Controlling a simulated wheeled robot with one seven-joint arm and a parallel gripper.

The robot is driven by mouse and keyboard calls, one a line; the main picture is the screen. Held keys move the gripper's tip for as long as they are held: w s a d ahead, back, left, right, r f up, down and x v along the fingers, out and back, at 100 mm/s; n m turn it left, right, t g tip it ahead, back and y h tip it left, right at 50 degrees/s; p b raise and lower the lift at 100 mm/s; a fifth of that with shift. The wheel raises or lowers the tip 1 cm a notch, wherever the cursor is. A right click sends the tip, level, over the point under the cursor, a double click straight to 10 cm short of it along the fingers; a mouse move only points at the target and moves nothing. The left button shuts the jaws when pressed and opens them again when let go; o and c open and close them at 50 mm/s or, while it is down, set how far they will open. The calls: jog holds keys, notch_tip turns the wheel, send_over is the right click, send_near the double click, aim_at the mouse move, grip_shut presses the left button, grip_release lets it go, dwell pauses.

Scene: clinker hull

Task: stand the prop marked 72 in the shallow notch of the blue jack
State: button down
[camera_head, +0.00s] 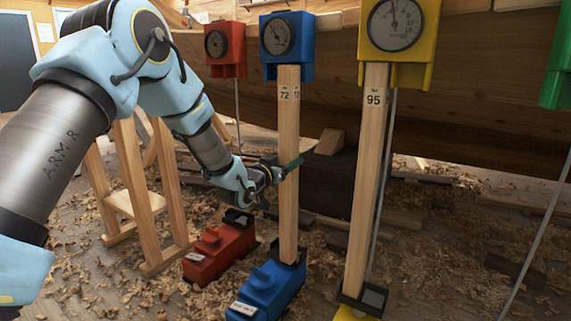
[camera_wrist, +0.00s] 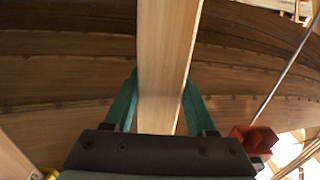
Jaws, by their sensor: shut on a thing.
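The prop marked 72 (camera_head: 288,205) is a pale wooden post. It stands close to upright, its top at the blue gauge block (camera_head: 287,66) under the hull. Its foot is at the dark holder on the back end of the blue jack (camera_head: 268,290). I cannot tell which notch the foot is in, or whether it is fully seated. My gripper (camera_head: 290,166) is shut on the prop around mid-height. In the wrist view, the prop (camera_wrist: 165,60) runs between the teal fingers of my gripper (camera_wrist: 160,108).
The red jack (camera_head: 217,251) stands empty to the left, below a red gauge block (camera_head: 225,48). The prop marked 95 (camera_head: 366,190) stands close on the right, on a yellow jack (camera_head: 352,314). A wooden trestle (camera_head: 128,204) is at left. Shavings cover the floor.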

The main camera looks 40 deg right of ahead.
jog(key=shift+x, duration=2.05)
jog(key=shift+f+b, duration=0.35)
jog(key=shift+b, duration=0.1)
jog(key=shift+d, duration=0.15)
jog(key=shift+c, duration=0.7)
grip_release()
jog(key=shift+f, duration=0.1)
jog(key=p+v, duration=0.3)
jog(key=v, duration=0.7)
jog(key=shift+a, duration=0.4)
